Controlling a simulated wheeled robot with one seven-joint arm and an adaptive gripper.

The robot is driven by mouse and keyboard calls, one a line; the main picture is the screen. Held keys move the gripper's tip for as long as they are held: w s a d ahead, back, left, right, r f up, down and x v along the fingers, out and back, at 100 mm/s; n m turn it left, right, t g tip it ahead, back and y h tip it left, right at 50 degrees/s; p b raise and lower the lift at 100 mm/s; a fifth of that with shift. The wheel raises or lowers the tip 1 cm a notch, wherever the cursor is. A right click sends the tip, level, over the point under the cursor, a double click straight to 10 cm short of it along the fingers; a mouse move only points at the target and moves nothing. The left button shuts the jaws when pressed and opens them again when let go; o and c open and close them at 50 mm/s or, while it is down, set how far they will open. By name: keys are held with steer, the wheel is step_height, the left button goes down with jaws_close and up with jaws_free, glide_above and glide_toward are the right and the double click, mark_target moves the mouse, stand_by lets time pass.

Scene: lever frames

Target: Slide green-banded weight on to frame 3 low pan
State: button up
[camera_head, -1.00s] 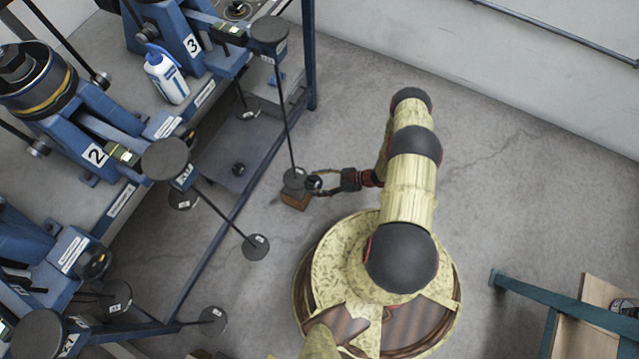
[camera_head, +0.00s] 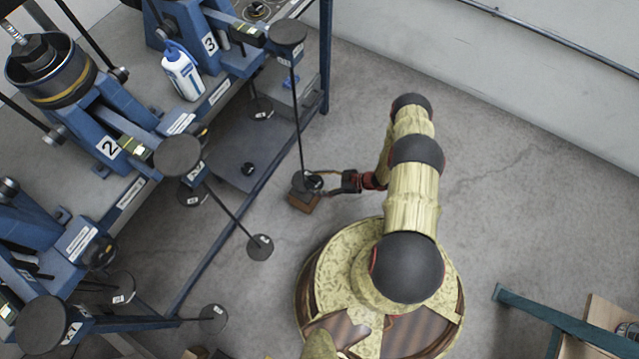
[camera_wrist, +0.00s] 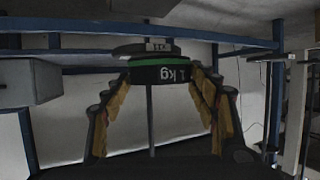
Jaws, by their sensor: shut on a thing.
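The green-banded weight (camera_wrist: 172,73), a dark 1 kg cylinder, sits between the fingers of my gripper (camera_wrist: 160,88). My gripper is shut on it. In the head view, the dark weight (camera_head: 315,182) is at the right side of frame 3's low pan (camera_head: 299,181), overlapping it and close to the hanging rod (camera_head: 298,120). The wrist view is upside down; the pan (camera_wrist: 143,48) with its label shows against the weight's underside. The rod (camera_wrist: 151,125) lines up with the weight. I cannot tell whether the weight rests on the pan or has the rod in its slot.
Frame 3's upper pan (camera_head: 288,32) hangs above. Frame 2's low pan (camera_head: 260,247) and the blue bench (camera_head: 240,211) are to the left.

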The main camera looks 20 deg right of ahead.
mark_target(311, 178)
steer(key=shift+w+a, duration=0.75)
steer(key=shift+w, duration=0.35)
steer(key=shift+w+a, duration=0.75)
steer(key=shift+w, duration=0.35)
stand_by(1.6)
steer(key=shift+f, duration=0.35)
stand_by(0.8)
steer(key=o, duration=1.9)
steer(key=shift+c, duration=0.2)
steer(key=shift+o, duration=0.2)
steer(key=shift+s, duration=0.1)
steer(key=shift+v, duration=3.45)
